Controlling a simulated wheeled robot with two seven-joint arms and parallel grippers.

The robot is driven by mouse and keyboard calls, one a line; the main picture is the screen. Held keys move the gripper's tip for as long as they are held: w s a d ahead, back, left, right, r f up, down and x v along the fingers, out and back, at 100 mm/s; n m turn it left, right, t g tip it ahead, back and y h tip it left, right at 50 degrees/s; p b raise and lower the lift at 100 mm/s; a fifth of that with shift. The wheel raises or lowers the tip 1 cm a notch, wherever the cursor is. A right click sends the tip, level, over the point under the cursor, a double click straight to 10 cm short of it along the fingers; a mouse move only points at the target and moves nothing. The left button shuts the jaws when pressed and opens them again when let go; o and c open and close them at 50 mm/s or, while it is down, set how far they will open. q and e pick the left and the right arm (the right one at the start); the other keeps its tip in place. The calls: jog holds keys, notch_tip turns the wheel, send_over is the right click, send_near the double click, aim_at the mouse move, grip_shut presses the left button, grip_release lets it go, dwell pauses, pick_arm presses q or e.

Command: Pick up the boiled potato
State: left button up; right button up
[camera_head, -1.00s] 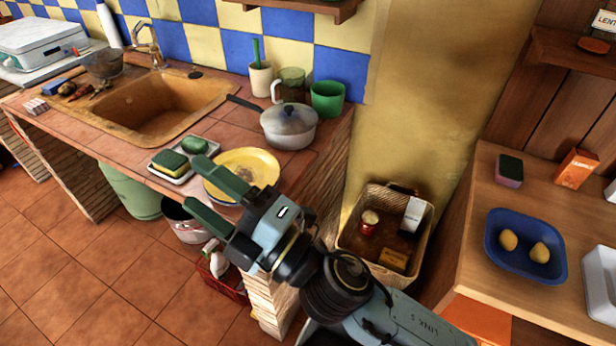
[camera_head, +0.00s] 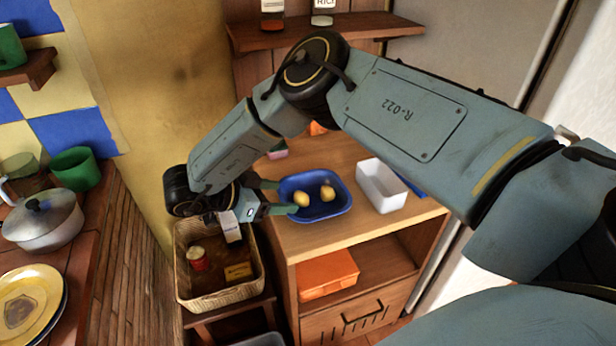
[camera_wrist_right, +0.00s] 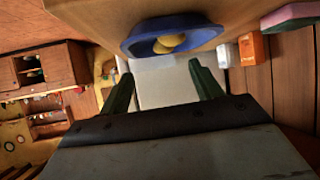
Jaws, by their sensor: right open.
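Two small yellow, rounded pieces that look like potatoes lie in a blue tray (camera_head: 318,215) on the wooden counter: a left one (camera_head: 301,199) and a right one (camera_head: 327,193). I cannot tell which is the boiled one. My right gripper (camera_head: 281,197) is open and empty at the tray's left edge, its fingers pointing right towards the pieces. In the right wrist view, the blue tray (camera_wrist_right: 135,46) and yellow pieces (camera_wrist_right: 170,42) show beyond the open fingers (camera_wrist_right: 161,75). My left gripper is out of view.
A white bin (camera_head: 381,187) stands right of the tray. A wicker basket (camera_head: 215,297) with a can and boxes sits below, left of the counter. An orange box (camera_head: 327,273) is on the lower shelf. A wall shelf (camera_head: 325,36) holds bottles above.

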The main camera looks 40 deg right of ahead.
jog(key=b, duration=0.2)
send_near(323, 193)
jog(key=x, duration=0.5)
jog(key=b+x, duration=0.2)
jog(key=x, duration=0.3)
jog(key=shift+d+f+b, duration=0.1)
jog(key=shift+b, duration=0.3)
jog(key=shift+d, duration=0.15)
jog(key=shift+c, duration=0.5)
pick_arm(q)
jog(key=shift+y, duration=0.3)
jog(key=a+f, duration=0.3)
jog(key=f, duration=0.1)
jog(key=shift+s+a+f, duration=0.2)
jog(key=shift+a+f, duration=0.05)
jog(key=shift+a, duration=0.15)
pick_arm(e)
jog(key=c, duration=0.9)
